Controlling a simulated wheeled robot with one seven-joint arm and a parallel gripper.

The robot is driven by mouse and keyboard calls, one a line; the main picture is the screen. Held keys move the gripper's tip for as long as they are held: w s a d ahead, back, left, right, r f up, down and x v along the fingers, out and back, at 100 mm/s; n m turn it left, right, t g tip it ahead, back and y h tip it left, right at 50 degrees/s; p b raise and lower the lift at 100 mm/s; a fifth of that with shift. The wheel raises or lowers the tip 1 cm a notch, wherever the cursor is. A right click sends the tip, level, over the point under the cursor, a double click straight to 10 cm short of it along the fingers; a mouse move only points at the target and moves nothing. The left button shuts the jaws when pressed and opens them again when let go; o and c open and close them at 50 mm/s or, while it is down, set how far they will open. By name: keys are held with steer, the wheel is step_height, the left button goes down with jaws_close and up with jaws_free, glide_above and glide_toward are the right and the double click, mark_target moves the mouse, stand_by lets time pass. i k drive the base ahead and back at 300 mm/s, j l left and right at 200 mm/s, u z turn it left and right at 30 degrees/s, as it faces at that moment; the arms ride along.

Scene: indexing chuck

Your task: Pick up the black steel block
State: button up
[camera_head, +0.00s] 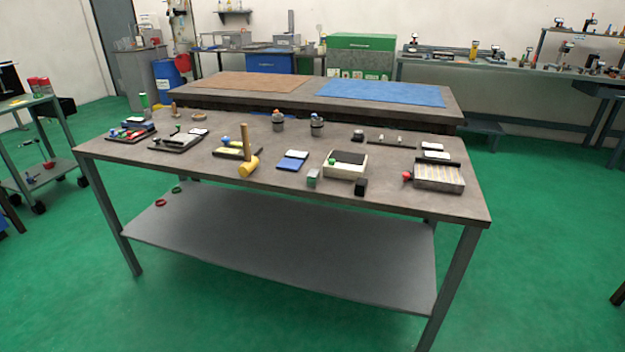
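A small black block (361,187) stands near the front edge of the table (230,196), right of its middle. It is just in front of a cream box with a dark top (345,167). A grey-green block (313,178) stands a little to its left. Another small dark object (358,136) sits farther back on the table; I cannot tell what it is made of. My gripper is not in view.
A slotted tray with a red knob (438,176) is on the right. The front right corner of the tabletop is clear. A lower shelf (290,250) runs underneath.

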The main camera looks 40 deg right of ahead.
mark_target(361, 185)
steer(key=i+j+z, duration=0.35)
steer(key=i+j, duration=0.45)
steer(key=i, duration=0.1)
